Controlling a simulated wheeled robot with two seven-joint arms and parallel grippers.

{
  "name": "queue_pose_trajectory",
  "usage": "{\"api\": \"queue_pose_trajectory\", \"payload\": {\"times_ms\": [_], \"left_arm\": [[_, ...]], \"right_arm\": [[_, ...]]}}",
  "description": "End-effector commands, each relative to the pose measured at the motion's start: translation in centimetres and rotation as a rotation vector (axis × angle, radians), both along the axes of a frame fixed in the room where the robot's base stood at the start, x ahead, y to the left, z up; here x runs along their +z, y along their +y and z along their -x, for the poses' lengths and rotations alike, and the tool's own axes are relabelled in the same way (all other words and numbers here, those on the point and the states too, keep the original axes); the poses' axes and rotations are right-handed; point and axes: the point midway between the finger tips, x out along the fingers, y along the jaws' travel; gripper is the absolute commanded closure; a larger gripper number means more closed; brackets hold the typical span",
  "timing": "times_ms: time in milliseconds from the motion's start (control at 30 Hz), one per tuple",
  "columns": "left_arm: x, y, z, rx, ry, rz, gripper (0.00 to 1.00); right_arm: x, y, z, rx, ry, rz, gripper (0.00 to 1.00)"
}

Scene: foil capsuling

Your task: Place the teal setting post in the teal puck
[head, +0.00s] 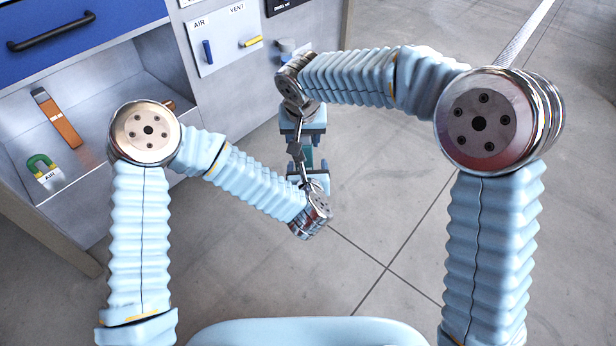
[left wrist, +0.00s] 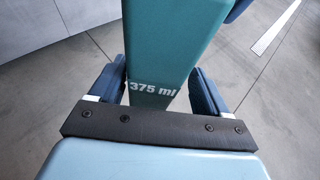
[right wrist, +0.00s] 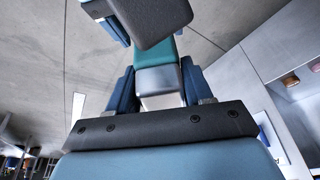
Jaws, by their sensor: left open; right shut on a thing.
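The teal setting post (head: 309,158), marked "375 ml" in the left wrist view (left wrist: 168,45), hangs in the air between my two grippers. My right gripper (head: 305,142) is above and shut on the post. In the right wrist view, the post's teal and grey end (right wrist: 160,82) sits between its fingers. My left gripper (head: 309,172) is lower and open. In the left wrist view, its dark blue fingers stand on either side of the post's lower part. Contact there cannot be told. The teal puck is not visible in any view.
At the left, an open shelf (head: 85,185) under a blue drawer (head: 75,30) holds an orange piece (head: 58,120) and a green arched piece (head: 42,167). A panel marked AIR and VENT (head: 228,40) is on the cabinet front. Open grey floor lies to the right.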

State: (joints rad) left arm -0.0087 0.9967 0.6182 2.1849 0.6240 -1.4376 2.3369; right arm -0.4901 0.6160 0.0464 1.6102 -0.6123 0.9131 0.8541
Motion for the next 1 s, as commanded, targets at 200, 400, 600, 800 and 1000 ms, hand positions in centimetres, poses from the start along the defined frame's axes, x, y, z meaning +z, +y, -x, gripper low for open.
{"api": "queue_pose_trajectory", "payload": {"times_ms": [200,400,600,800,1000], "left_arm": [[-0.60,0.02,-1.41,0.000,0.001,-0.001,0.23],[-0.64,0.01,-1.47,-0.002,0.001,-0.001,0.23],[-0.62,0.01,-1.45,-0.001,0.001,-0.001,0.46],[-0.57,-0.12,-1.41,-0.004,0.000,0.001,0.77],[-0.46,-0.23,-1.40,-0.007,-0.002,0.001,1.00]], "right_arm": [[0.07,0.02,-0.01,0.000,-0.001,-0.001,0.92],[0.07,0.01,-0.02,0.000,-0.001,-0.001,0.92],[0.07,0.02,-0.01,0.000,-0.001,-0.001,0.92],[0.09,0.18,0.03,0.001,-0.002,-0.004,0.92],[0.09,0.29,0.05,0.003,-0.002,-0.005,0.33]]}}
